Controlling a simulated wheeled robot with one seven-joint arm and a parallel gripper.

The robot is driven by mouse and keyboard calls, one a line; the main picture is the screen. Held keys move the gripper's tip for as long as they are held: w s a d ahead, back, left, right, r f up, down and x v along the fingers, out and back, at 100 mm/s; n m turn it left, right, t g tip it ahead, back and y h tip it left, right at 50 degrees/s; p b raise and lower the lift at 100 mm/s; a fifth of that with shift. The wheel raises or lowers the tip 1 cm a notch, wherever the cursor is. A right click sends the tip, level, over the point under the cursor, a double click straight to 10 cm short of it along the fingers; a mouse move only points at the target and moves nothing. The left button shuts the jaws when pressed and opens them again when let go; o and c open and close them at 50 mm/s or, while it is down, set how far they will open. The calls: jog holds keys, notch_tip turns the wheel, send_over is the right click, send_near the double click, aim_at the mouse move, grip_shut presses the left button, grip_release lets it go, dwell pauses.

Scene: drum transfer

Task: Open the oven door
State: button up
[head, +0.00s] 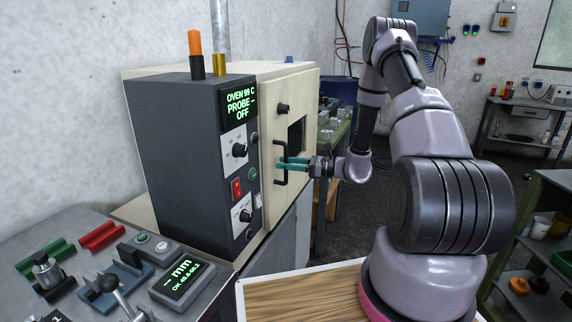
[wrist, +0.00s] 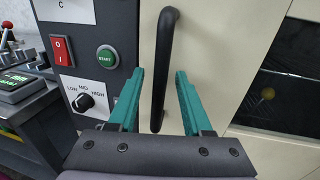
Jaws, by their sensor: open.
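The oven (head: 195,140) stands at the left of the head view, with a dark control panel and a cream door (head: 270,120). The door looks shut. A black bar handle (head: 281,165) is fixed upright on the door; it also shows in the wrist view (wrist: 163,70). My gripper (head: 290,164) is at the handle with its teal fingers open. In the wrist view my gripper (wrist: 160,78) has one finger on each side of the handle, with a visible gap on both sides. Whether the fingertips reach past the bar's depth I cannot tell.
The control panel has a red switch (wrist: 62,50), a green START button (wrist: 107,57) and a dial (wrist: 83,103) left of my gripper. A grey bench (head: 60,285) with gauges stands at the lower left. A dark window (wrist: 285,85) is in the door's right part.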

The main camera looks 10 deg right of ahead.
jog(key=shift+a, duration=0.1)
grip_shut()
dwell(1.4)
